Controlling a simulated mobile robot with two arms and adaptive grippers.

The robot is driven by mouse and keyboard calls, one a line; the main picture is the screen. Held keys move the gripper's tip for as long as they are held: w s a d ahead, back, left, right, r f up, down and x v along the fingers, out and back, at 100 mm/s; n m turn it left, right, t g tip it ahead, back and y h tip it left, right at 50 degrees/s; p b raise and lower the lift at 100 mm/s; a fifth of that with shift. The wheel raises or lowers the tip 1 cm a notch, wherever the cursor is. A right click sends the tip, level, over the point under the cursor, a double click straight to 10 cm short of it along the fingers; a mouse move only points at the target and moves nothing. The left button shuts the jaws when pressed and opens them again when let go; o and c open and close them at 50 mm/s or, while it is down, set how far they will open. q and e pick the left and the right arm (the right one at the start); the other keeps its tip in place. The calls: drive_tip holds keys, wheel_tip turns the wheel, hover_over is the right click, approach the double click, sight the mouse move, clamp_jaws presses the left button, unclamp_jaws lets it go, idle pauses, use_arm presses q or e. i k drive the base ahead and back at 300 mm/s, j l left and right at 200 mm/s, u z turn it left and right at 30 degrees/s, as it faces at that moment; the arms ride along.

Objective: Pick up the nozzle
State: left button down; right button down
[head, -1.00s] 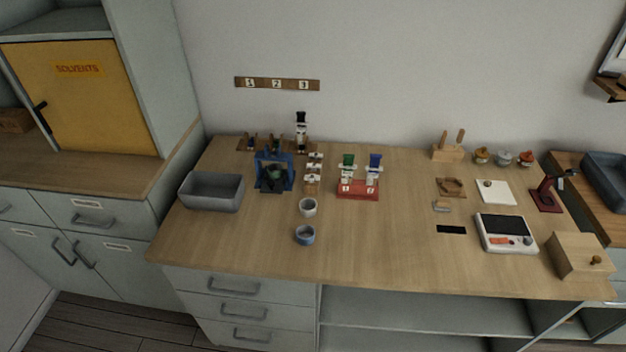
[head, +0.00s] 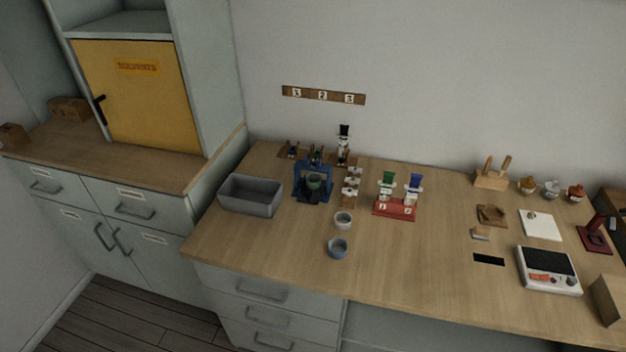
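I cannot tell for certain which thing is the nozzle; the parts are too small in this view. Small dark and blue parts stand on a wooden rack (head: 285,154) at the back left of the workbench. A blue stand (head: 299,180) with a green and dark piece in it is in front of the rack. Small white-topped pieces (head: 351,187) stand in a row to its right. A red holder (head: 392,209) carries a green-topped tube (head: 388,179) and a blue-topped tube (head: 414,182). Neither of my grippers is in view.
A grey bin (head: 250,195) sits at the bench's left end. A white cup (head: 342,220) and a blue-grey cup (head: 337,247) stand near the middle. A scale (head: 548,268) is at the right. The bench between the cups and scale is mostly clear.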

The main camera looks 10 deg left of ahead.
sight(350, 192)
drive_tip(key=j+z, duration=0.3)
drive_tip(key=j, duration=0.2)
drive_tip(key=k+j+z, duration=0.25)
drive_tip(key=j, duration=0.15)
drive_tip(key=k+j+z, duration=0.1)
drive_tip(key=j+z, duration=0.2)
drive_tip(key=j, duration=0.2)
drive_tip(key=k+j+z, duration=0.45)
drive_tip(key=j+z, duration=0.15)
drive_tip(key=j, duration=0.15)
